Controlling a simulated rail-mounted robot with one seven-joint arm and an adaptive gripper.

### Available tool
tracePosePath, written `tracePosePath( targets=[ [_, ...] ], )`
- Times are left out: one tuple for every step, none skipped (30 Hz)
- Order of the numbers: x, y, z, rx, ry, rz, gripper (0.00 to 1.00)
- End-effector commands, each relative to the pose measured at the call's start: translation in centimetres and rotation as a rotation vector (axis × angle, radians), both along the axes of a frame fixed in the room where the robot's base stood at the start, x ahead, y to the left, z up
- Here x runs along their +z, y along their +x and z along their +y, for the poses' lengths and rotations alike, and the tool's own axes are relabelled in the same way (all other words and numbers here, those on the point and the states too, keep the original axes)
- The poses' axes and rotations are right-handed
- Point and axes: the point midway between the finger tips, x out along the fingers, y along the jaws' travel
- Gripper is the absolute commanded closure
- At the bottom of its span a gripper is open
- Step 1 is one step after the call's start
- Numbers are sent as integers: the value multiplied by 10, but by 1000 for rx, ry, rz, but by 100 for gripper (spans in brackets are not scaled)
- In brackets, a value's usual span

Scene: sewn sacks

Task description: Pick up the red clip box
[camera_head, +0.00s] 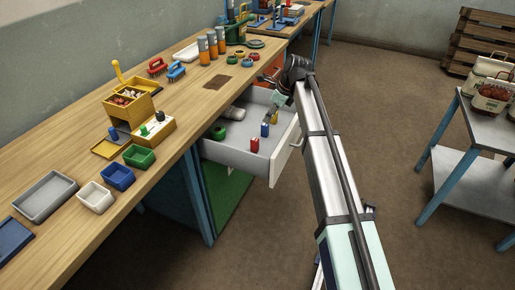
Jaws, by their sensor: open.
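A small upright red object (255,145) stands in the open drawer, towards its front. It may be the red clip box, but it is too small to tell for sure. My wrist hides part of the drawer's back right corner.
The pulled-out drawer (235,157) also holds a green ring (218,132) and a pale cylinder (236,113). Its walls and front handle stand around these items. The wooden bench (180,110) carries trays, bottles and brushes. A grey metal table (480,125) stands at the right.

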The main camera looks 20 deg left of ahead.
Motion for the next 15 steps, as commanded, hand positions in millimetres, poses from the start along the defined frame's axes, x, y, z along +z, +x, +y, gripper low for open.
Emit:
tracePosePath(
  targets=[
    [-5,0,1,1,0,0,44],
    [-7,0,1,1,0,0,44],
    [-9,0,3,1,0,0,44],
    [-12,0,4,1,0,0,44],
    [-15,0,5,1,0,1,44],
    [-21,0,8,2,-1,2,44],
    [-26,0,10,2,-1,2,44],
    [-31,0,12,2,-1,2,44],
    [-38,1,15,2,-1,2,44],
    [-43,1,17,2,-1,2,44],
    [-49,0,20,2,-2,3,44],
    [-56,1,23,2,-1,2,44],
    [-62,1,25,2,-1,2,44],
    [-68,1,27,2,-1,2,44],
    [-75,2,30,2,-1,2,44]
  ],
)
